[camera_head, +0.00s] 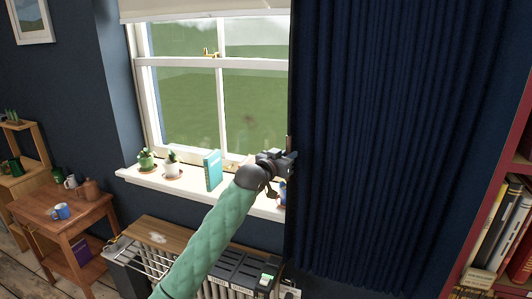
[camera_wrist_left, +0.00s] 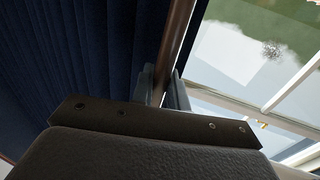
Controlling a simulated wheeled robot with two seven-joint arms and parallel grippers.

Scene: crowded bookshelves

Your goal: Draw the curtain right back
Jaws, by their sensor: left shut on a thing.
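The dark blue curtain (camera_head: 385,130) hangs in folds over the right part of the window, and its left edge is beside the visible panes. It also shows at the left in the left wrist view (camera_wrist_left: 80,60). A brown rod (camera_wrist_left: 180,35) runs along the curtain's edge. My left gripper (camera_head: 289,156) is at that edge, above the windowsill. In the left wrist view its fingers (camera_wrist_left: 164,88) are shut on the rod, one on each side. My right gripper is not in view.
The white windowsill (camera_head: 240,198) holds potted plants (camera_head: 171,166) and a teal book (camera_head: 212,170) near my left arm. A radiator (camera_head: 215,288) stands below. A red bookshelf (camera_head: 476,235) is right of the curtain. A small wooden table (camera_head: 65,222) stands left.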

